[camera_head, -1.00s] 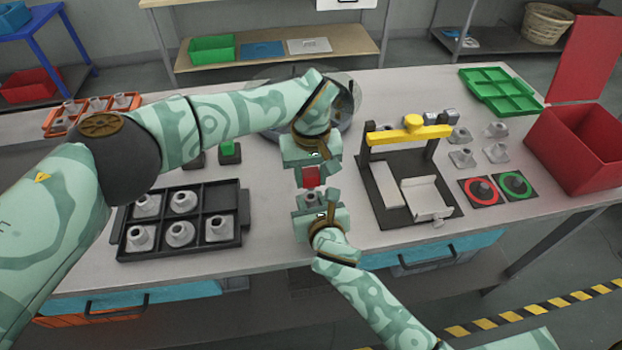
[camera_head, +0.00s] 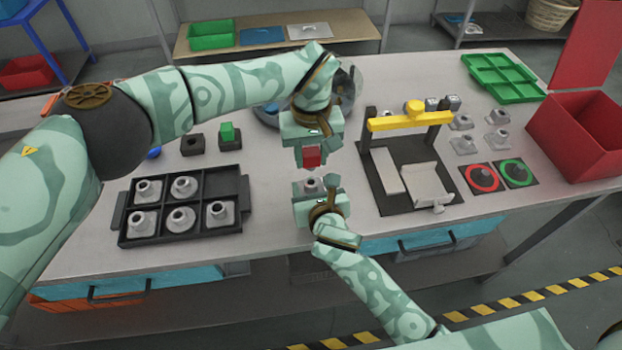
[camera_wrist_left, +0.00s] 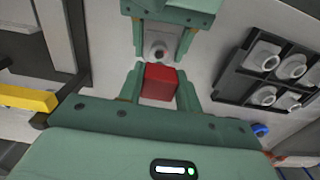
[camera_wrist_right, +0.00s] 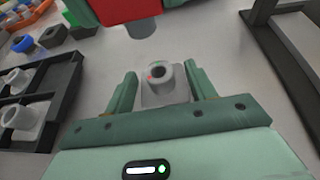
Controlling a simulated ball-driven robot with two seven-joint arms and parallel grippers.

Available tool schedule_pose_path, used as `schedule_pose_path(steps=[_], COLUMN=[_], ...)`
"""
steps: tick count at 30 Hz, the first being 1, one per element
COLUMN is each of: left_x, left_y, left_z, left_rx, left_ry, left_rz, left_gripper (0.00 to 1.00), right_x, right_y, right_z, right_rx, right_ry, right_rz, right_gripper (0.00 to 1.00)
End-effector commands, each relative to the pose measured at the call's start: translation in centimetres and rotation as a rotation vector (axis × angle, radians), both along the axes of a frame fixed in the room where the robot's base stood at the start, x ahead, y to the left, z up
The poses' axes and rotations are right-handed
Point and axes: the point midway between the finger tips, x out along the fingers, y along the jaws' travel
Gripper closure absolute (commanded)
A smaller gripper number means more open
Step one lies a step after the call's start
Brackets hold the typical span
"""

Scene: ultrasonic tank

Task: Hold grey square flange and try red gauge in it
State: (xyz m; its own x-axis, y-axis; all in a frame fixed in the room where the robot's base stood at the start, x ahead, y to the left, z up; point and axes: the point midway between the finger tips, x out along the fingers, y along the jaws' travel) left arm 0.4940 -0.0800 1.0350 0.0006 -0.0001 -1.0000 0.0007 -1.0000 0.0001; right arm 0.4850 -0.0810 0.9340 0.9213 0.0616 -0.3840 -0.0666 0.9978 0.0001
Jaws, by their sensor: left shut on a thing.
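My left gripper (camera_head: 312,150) is shut on the red gauge (camera_head: 312,157). The red block also shows between its fingers in the left wrist view (camera_wrist_left: 160,84). A grey plug (camera_wrist_right: 143,28) juts out below the red block in the right wrist view. The flange's round collar and hole face the gauge. In the head view the gauge is just above the flange, with a small gap between them.
A black tray (camera_head: 246,186) with several grey flanges stands left; its back right compartment is empty. A dark fixture with a yellow bar (camera_head: 410,123) stands right. Beyond are red (camera_head: 482,180) and green (camera_head: 517,172) ringed pads, loose flanges, a red bin (camera_head: 577,145) and a green tray (camera_head: 502,78).

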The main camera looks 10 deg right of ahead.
Motion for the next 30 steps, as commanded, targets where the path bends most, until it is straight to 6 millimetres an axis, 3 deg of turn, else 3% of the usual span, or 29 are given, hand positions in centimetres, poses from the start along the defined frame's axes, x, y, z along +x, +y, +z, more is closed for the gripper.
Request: schedule_pose_path(steps=[10,21,30], left_x=[0.0,-0.1,-0.1], left_y=[0.0,0.0,0.0], left_z=[0.6,3.2,3.5], left_rx=[0.000,0.000,0.000], left_ry=[-0.002,-0.011,-0.012], left_rz=[0.000,0.000,0.000], left_gripper=[0.89,0.89,0.89], right_x=[-1.1,-8.6,-11.0], right_y=[-0.1,-0.6,-0.8], right_z=[0.6,3.8,4.6], right_rx=[-0.001,0.001,0.000], right_ry=[-0.001,0.001,0.000], right_rz=[0.000,0.001,0.000], right_gripper=[0.45,0.45,0.45])
